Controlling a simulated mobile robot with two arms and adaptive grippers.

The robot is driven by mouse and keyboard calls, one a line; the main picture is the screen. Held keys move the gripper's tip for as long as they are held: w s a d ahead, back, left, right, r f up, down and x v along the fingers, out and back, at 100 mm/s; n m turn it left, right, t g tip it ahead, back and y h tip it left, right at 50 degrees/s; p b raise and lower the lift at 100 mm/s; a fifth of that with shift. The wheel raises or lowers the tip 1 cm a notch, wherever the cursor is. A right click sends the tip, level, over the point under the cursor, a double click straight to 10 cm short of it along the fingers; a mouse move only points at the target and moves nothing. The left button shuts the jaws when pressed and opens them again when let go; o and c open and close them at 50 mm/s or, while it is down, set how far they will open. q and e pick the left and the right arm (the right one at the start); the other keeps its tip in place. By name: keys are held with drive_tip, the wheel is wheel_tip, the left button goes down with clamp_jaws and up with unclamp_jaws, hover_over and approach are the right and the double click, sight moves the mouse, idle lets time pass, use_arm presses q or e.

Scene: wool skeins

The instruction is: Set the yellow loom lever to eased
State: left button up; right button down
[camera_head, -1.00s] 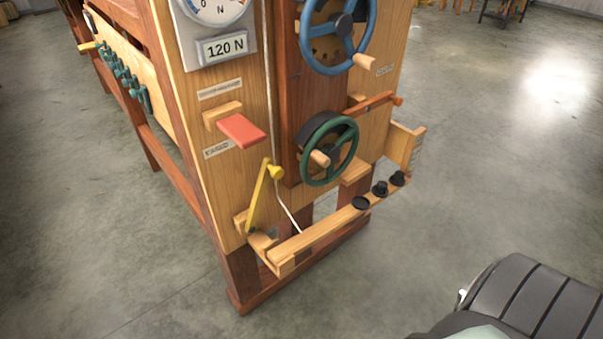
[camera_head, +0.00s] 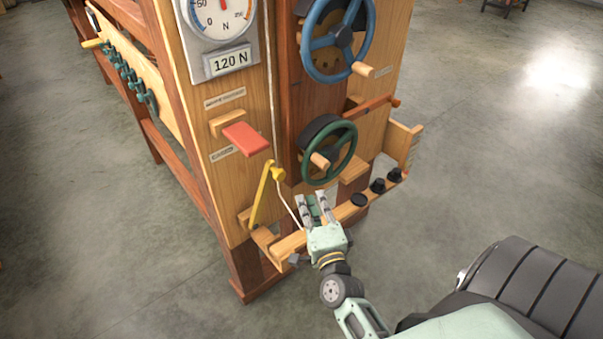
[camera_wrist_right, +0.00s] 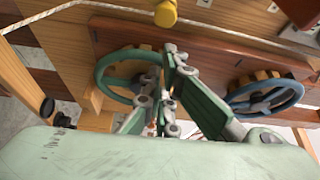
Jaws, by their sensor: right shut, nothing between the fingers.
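The yellow lever (camera_head: 261,195) stands on the lower left of the loom's end panel, tilted slightly right, with a yellow knob (camera_head: 278,174) at its top. In the right wrist view the knob (camera_wrist_right: 166,13) shows at the top edge. My right gripper (camera_head: 314,198) is just right of and below the knob, apart from it, in front of the wooden ledge. In the right wrist view my right gripper (camera_wrist_right: 165,75) is shut and holds nothing. The small label (camera_head: 223,153) above the lever is too blurred to read surely. My left gripper is not in view.
A red paddle (camera_head: 245,138) sticks out above the lever. A green handwheel (camera_head: 328,152) and a blue handwheel (camera_head: 337,40) are to the right. A white cord runs down beside the lever. The ledge (camera_head: 345,211) carries black knobs. Open floor lies in front.

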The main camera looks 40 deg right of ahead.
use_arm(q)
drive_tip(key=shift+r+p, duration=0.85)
use_arm(e)
drive_tip(key=x, duration=1)
drive_tip(key=shift+a, duration=0.2)
